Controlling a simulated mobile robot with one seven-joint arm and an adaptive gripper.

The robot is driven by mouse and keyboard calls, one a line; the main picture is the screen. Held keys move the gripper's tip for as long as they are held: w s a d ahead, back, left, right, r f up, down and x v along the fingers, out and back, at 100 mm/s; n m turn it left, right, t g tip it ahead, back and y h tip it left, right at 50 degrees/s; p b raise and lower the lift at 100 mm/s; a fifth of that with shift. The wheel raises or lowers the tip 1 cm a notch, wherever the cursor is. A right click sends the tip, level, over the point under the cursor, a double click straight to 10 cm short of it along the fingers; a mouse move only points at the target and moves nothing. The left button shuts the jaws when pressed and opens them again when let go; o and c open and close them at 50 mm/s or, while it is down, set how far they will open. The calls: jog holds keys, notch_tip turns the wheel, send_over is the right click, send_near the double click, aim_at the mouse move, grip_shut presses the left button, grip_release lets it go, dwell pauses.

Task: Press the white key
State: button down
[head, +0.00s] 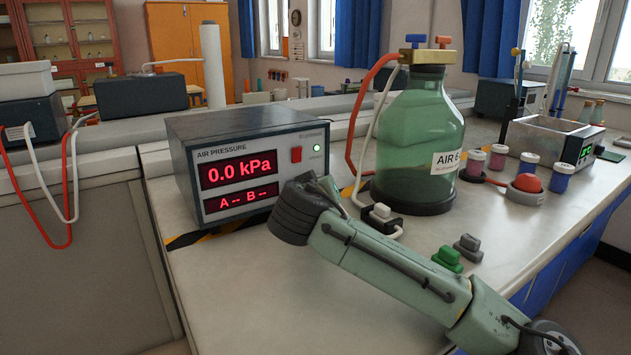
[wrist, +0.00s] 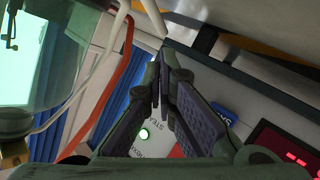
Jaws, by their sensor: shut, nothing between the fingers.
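The white key (head: 381,211) sits on a small black base on the bench, in front of the green bottle, with a white cable beside it. I cannot pick out the white key in that view.
The air pressure box (head: 182,165) reads 0.0 kPa, with A and B showing dashes. The large green bottle (head: 410,140) stands close behind the white key, with red and white hoses. A red dome button (head: 527,183) and small jars are at the right.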

jog(key=shift+s+d, duration=0.1)
jog(key=shift+s+d+f, duration=0.15)
jog(key=shift+s+d, duration=0.2)
jog(key=shift+s, duration=0.05)
jog(key=shift+s+d+b, duration=0.25)
jog(key=shift+s+d, duration=0.35)
jog(key=shift+s, duration=0.25)
jog(key=shift+s+d+b, duration=0.2)
jog(key=shift+s+d, duration=0.35)
jog(key=shift+s, duration=0.25)
